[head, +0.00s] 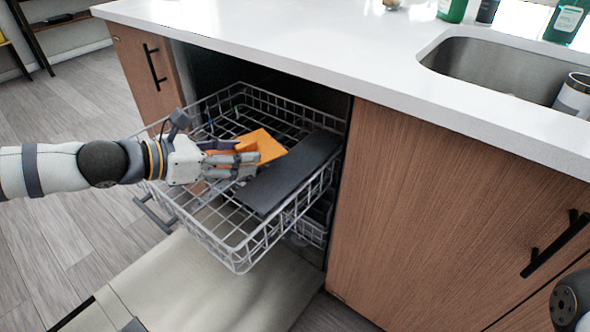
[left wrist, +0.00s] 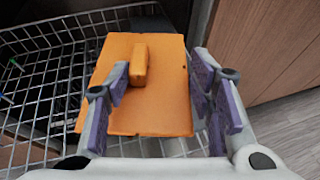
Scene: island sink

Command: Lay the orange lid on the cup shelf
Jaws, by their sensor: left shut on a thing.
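The orange lid (head: 262,144) is a flat square plate with a raised knob on it. It also shows in the left wrist view (left wrist: 165,112). The lid is tilted in the head view, over the pulled-out rack. The cup shelf (head: 292,170) is a dark grey flat panel on the right side of the rack, just right of my left gripper. Its top looks bare. My right gripper is out of view.
The wire dishwasher rack (head: 240,258) is pulled out over the open door (head: 225,295). The white countertop (head: 330,55) overhangs behind it. A wooden cabinet front (head: 430,215) stands close on the right. The sink (head: 500,70) is at the upper right.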

